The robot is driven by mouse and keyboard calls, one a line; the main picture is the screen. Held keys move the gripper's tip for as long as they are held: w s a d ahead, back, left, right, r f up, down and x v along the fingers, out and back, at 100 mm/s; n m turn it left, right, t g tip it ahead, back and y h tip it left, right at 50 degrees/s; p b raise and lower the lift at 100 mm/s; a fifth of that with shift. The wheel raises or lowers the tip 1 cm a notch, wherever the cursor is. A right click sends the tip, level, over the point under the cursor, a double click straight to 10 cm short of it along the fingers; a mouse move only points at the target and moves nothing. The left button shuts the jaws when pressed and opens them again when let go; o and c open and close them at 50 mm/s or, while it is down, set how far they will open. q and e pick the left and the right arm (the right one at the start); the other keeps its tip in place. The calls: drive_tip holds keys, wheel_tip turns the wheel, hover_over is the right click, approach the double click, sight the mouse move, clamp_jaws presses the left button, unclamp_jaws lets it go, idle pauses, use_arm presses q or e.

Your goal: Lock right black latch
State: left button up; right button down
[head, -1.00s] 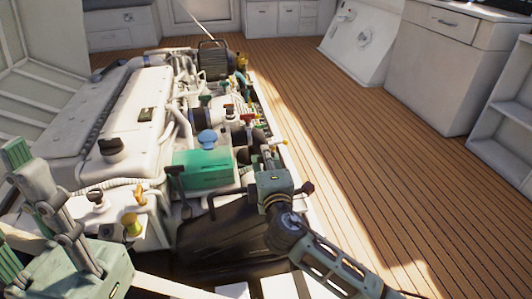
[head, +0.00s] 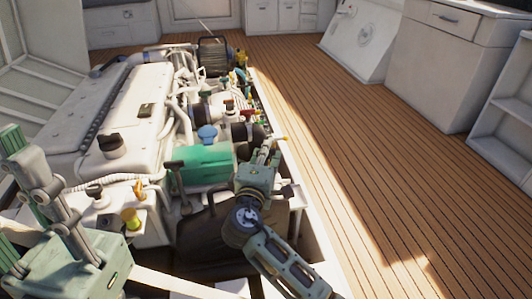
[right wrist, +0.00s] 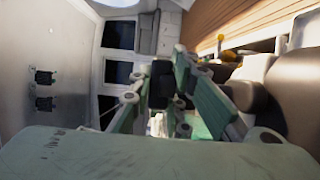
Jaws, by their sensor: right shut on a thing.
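My right gripper (head: 265,152) is over the right side of the engine, beside the green box (head: 207,163). In the right wrist view, a small black piece (right wrist: 161,76) sits between its fingers, which are closed on it; it appears to be the black latch. In the head view the gripper and arm hide this piece. I cannot tell whether the latch is locked. My left gripper is at the left edge of the head view, partly cut off, with grey links and green parts; its jaw opening cannot be made out.
A white engine (head: 120,115) fills the hatch. Two black fittings are on a grey panel (right wrist: 45,140). The wooden floor (head: 380,190) at right is clear.

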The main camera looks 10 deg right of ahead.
drive_tip(key=c, duration=1.6)
unclamp_jaws()
drive_tip(key=shift+c, duration=0.2)
drive_tip(key=v, duration=1.2)
